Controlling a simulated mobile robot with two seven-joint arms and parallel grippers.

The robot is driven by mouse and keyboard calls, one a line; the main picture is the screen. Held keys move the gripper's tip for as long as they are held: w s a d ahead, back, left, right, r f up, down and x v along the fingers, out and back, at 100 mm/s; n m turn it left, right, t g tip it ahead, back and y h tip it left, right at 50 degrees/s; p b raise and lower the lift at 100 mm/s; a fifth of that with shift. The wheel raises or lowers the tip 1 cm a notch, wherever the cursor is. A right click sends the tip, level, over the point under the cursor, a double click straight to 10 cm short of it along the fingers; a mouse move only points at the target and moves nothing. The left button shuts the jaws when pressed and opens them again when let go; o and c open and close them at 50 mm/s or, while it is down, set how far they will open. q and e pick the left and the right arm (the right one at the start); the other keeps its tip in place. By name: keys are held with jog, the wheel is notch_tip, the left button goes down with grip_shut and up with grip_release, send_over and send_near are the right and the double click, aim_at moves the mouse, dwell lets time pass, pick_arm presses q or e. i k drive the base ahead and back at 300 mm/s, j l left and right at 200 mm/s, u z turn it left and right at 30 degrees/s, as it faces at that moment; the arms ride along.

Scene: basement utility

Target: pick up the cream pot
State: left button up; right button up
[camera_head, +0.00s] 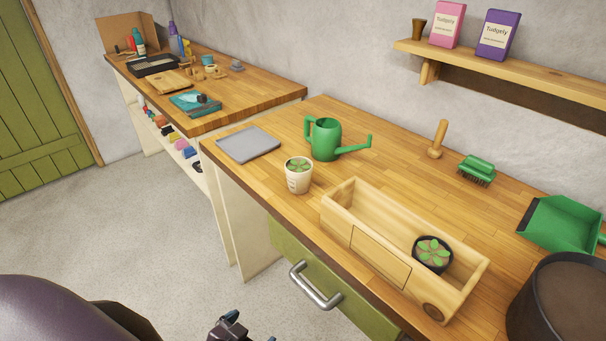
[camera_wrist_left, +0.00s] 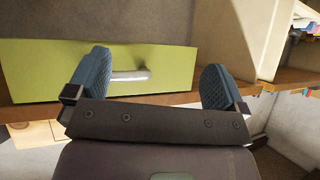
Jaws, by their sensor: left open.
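The cream pot (camera_head: 298,178) is a small pot with a green plant, upright on the wooden workbench (camera_head: 400,190) near its front edge, left of the wooden planter box. My left gripper (camera_head: 238,327) shows partly at the bottom of the head view, below and in front of the bench, well apart from the pot. In the left wrist view its blue fingers are spread with nothing between them (camera_wrist_left: 156,85); it faces the green drawer front (camera_wrist_left: 160,62) and its handle. The pot does not show in that view. My right gripper is not in view.
Close around the pot are a green watering can (camera_head: 325,138), a grey slab (camera_head: 248,144) and the wooden box (camera_head: 365,250) holding a dark pot (camera_head: 433,254). A drawer handle (camera_head: 315,287) juts out below. A black bucket (camera_head: 560,300) stands at right.

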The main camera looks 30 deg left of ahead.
aim_at(298, 169)
jog(key=j, duration=0.8)
jog(key=i+j, duration=0.15)
jog(key=j, duration=0.7)
